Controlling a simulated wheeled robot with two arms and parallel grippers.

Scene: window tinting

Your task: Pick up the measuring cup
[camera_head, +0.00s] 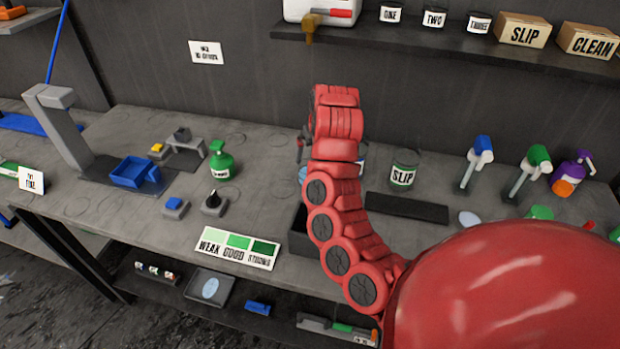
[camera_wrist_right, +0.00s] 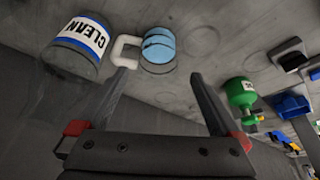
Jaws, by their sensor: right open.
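A light blue cup (camera_wrist_right: 160,47) with a white handle (camera_wrist_right: 122,50), which looks like the measuring cup, shows ahead of my right gripper (camera_wrist_right: 157,78) in the right wrist view. The gripper is open, its two dark fingers wide apart with nothing between them. The left fingertip in the picture overlaps the lower end of the handle; I cannot tell whether they touch. In the head view my red right arm hides most of this cup; only a light blue sliver (camera_head: 303,174) shows. My left gripper is not in view.
A container labelled CLEAN (camera_wrist_right: 76,48) stands close beside the handle. A green bottle (camera_head: 221,160) and a blue square container (camera_head: 134,172) are left on the bench. A SLIP jar (camera_head: 403,170) and spray bottles (camera_head: 477,160) stand right. A dark open box (camera_head: 303,238) sits at the front.

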